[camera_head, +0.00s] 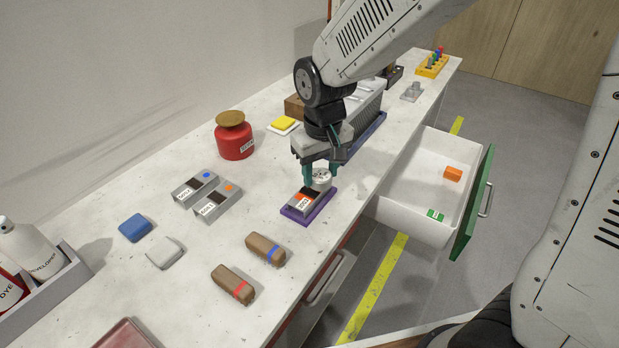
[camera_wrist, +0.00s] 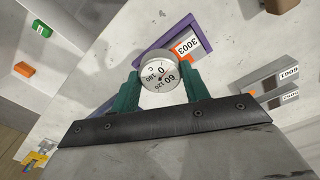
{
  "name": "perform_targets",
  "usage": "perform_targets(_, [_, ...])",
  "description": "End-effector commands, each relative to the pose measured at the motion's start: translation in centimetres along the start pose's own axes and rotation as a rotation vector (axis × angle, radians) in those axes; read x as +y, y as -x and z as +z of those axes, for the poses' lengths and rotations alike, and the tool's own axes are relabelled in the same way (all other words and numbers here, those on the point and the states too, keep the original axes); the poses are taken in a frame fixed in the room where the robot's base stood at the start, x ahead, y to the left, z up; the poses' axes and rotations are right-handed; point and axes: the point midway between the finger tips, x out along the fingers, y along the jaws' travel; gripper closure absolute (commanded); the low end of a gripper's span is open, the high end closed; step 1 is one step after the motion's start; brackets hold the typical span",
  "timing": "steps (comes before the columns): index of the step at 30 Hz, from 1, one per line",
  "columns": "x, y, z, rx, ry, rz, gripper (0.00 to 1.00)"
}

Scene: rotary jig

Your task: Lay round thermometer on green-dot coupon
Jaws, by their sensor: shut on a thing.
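The round thermometer (camera_head: 321,181) is a small silver disc with a white dial. My gripper (camera_head: 320,174) is shut on it, a green finger on each side. In the wrist view the dial (camera_wrist: 160,71) faces the camera between the fingers. A grey coupon (camera_head: 304,202) with an orange patch and a label reading 3003 lies in a purple tray (camera_head: 294,215), just below and beside the thermometer. The thermometer hides part of this coupon, and I see no green dot on it. I cannot tell whether the thermometer touches it.
Two grey coupons, blue-dotted (camera_head: 194,187) and orange-dotted (camera_head: 218,206), lie left of the tray. A red pot (camera_head: 234,141) stands behind them. Two brown blocks (camera_head: 265,248) (camera_head: 233,284) lie in front. The open drawer (camera_head: 400,219) at right holds an orange block (camera_head: 453,174) and a green-and-white piece (camera_head: 436,215).

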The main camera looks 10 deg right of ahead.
Motion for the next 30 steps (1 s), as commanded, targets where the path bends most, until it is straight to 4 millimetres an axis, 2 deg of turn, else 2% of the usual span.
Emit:
perform_targets(10, [-1.6,-0.6,-2.5,-0.002,0.003,0.0,0.78])
perform_targets(16, [-1.5,-3.7,-2.2,-0.003,0.001,0.0,0.78])
perform_targets(27, [-1.5,-4.2,-2.2,0.0,0.001,0.0,0.78])
perform_targets(28, [-1.5,-4.2,-2.2,0.0,0.001,0.0,0.52])
perform_targets(30, [-1.5,-4.2,-2.2,0.0,0.001,0.0,0.33])
